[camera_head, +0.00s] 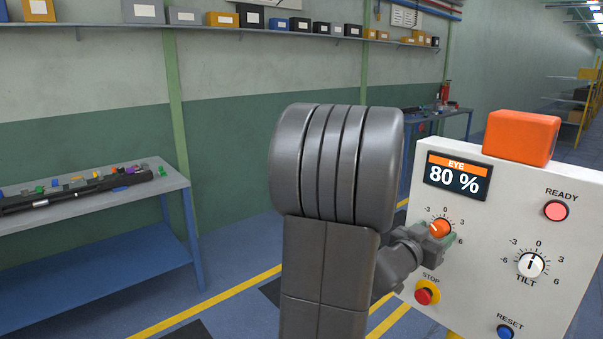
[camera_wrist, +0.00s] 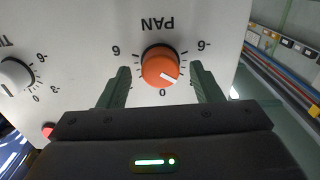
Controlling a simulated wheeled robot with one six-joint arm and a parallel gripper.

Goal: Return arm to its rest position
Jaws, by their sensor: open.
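My gripper (camera_wrist: 159,72) is open at the control panel (camera_head: 470,202). In the wrist view, its two green fingers stand on either side of the orange PAN knob (camera_wrist: 160,67), with a visible gap on each side. The knob's white mark points between 0 and -3. In the head view, the knob (camera_head: 440,228) is partly hidden by my gripper (camera_head: 436,237). My arm is stretched out to the panel, its dark grey links filling the middle of the head view.
The panel also bears a TILT knob (camera_head: 530,264), a red STOP button (camera_head: 424,296), a READY lamp (camera_head: 556,210), a blue RESET button (camera_head: 505,331) and a display (camera_head: 457,177) reading EYE 80 %. A workbench (camera_head: 60,225) stands at left. Floor between is clear.

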